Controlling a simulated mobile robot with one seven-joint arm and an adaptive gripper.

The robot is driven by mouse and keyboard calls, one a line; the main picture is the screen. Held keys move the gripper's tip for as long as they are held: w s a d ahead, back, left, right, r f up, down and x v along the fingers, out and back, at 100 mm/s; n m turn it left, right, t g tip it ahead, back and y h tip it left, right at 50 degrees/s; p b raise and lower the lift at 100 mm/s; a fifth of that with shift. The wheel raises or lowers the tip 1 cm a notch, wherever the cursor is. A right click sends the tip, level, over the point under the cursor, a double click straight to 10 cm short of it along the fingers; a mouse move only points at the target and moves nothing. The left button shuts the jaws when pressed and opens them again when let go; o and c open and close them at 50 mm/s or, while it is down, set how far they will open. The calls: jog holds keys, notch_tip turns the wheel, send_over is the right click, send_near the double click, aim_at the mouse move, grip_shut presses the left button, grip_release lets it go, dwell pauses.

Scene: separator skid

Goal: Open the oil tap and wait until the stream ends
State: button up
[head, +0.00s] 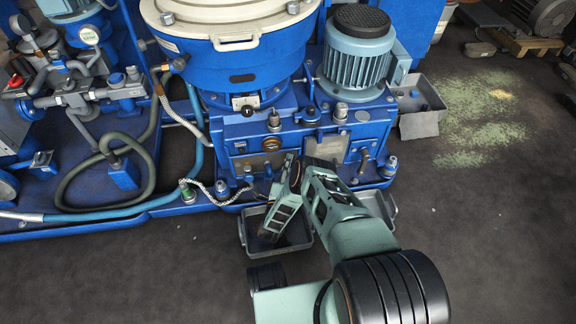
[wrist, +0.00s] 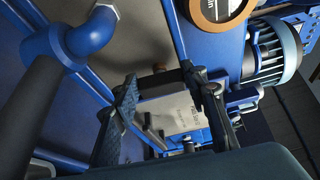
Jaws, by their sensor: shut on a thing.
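My gripper (head: 291,172) is at the lower front of the blue separator housing (head: 252,139), above a grey drip tray (head: 297,236). In the wrist view my gripper's two fingers (wrist: 160,75) stand either side of a small part at the housing, which I take for the oil tap's handle (wrist: 159,68). The gripper is shut on it. In the head view my gripper and arm hide the tap. I cannot make out an oil stream in either view. The tray's inside looks dark and is partly covered by my gripper.
A blue ribbed motor (head: 357,62) stands on the skid at the right. A grey-green hose (head: 149,165) and a blue hose (head: 110,211) run at the left. A grey open box (head: 420,124) and greenish granules (head: 480,125) lie on the floor at right.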

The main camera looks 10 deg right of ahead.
jog(key=shift+w+r, duration=0.1)
jog(key=shift+w, duration=0.05)
jog(key=o, duration=1.2)
jog(key=shift+c, duration=0.2)
jog(key=v, duration=0.7)
jog(key=shift+s+a, duration=0.2)
jog(key=shift+s, duration=0.1)
dwell(5.4)
